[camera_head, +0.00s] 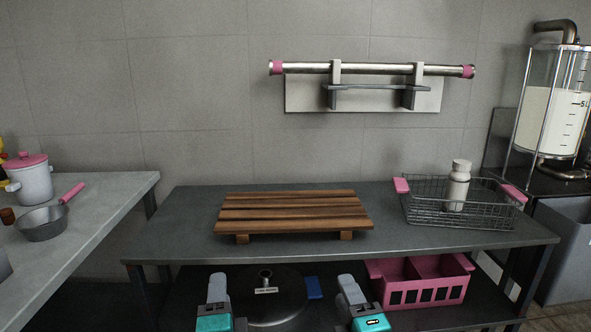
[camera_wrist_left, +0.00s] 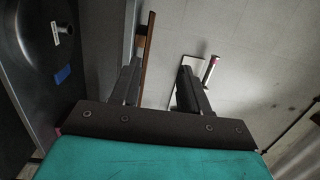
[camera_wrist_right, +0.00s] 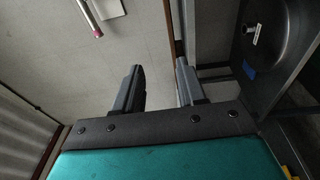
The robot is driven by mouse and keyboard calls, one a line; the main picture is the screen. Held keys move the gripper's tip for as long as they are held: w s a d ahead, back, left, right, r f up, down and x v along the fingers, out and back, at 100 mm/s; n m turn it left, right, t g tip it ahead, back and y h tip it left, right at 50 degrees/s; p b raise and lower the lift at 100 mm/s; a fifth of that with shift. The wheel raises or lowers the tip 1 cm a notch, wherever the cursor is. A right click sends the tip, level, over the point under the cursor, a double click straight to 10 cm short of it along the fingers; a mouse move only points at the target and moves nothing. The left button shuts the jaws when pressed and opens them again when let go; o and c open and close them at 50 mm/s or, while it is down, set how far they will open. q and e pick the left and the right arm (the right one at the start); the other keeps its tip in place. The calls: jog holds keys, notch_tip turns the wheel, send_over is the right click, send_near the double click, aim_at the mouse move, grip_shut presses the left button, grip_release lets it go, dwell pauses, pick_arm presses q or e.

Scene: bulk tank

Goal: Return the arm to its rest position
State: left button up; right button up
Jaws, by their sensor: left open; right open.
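My left arm shows at the bottom of the head view, with its grey and teal end (camera_head: 216,300) in front of the dark table's lower shelf. My right arm's end (camera_head: 356,302) shows to the right of it, at about the same height. In the left wrist view, the left gripper (camera_wrist_left: 156,85) has its two dark fingers apart, with nothing between them. In the right wrist view, the right gripper (camera_wrist_right: 157,85) also has its fingers apart and empty. Neither gripper touches anything that I can see.
A wooden slatted board (camera_head: 293,210) and a wire basket (camera_head: 460,215) holding a white bottle (camera_head: 457,186) stand on the dark table (camera_head: 185,235). Below are a round dark lid (camera_head: 275,300) and a pink crate (camera_head: 425,291). A light counter (camera_head: 110,200) stands left, a tank (camera_head: 548,110) right.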

pick_arm(q)
jog(key=s+a+f+n+g+h, duration=0.1)
jog(key=s+f+n+g+h, duration=0.6)
jog(key=s+f+n, duration=0.8)
pick_arm(e)
jog(key=s+d+f+m+g, duration=0.3)
jog(key=s+f+m+g, duration=0.1)
jog(key=s+f+m, duration=0.5)
jog(key=s+d+f+m+g, duration=0.2)
jog(key=s+f+m+g, duration=0.1)
jog(key=s+f+m, duration=0.55)
pick_arm(q)
jog(key=s+a+r+m+p, duration=0.1)
jog(key=s+r+p, duration=0.1)
jog(key=r+p, duration=0.3)
jog(key=s+a+r+m+y+p, duration=0.1)
jog(key=r+p, duration=0.3)
jog(key=p, duration=0.8)
jog(key=shift+s+a+r, duration=0.35)
jog(key=shift+s+a, duration=0.45)
jog(key=shift+s, duration=0.05)
pick_arm(e)
jog(key=s+d+r+h, duration=0.1)
jog(key=s+d+r, duration=0.1)
jog(key=r, duration=1)
jog(key=shift+d+h, duration=0.3)
jog(key=shift+d, duration=0.5)
jog(key=shift+r, duration=0.1)
